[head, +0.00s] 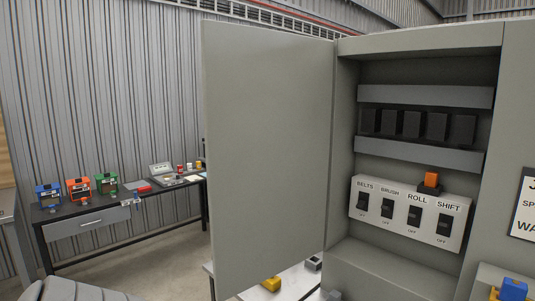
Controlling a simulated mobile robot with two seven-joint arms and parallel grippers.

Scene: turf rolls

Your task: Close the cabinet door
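The grey cabinet (420,42) stands at the right with its front open. Its door (268,150) stands wide open, swung out to the left from the hinge edge beside the opening. Inside, a white switch panel (408,232) carries switches labelled BELTS, BRUSH, ROLL and SHIFT. A row of black modules (411,124) lies between two grey strips higher up. Neither of my grippers can be made out in this view.
A dark workbench (95,212) along the left wall holds blue, orange and green devices. A white surface (295,281) with a yellow item (271,284) lies low behind the door. A blue and yellow object (513,290) is at the lower right. Floor shows left of the door.

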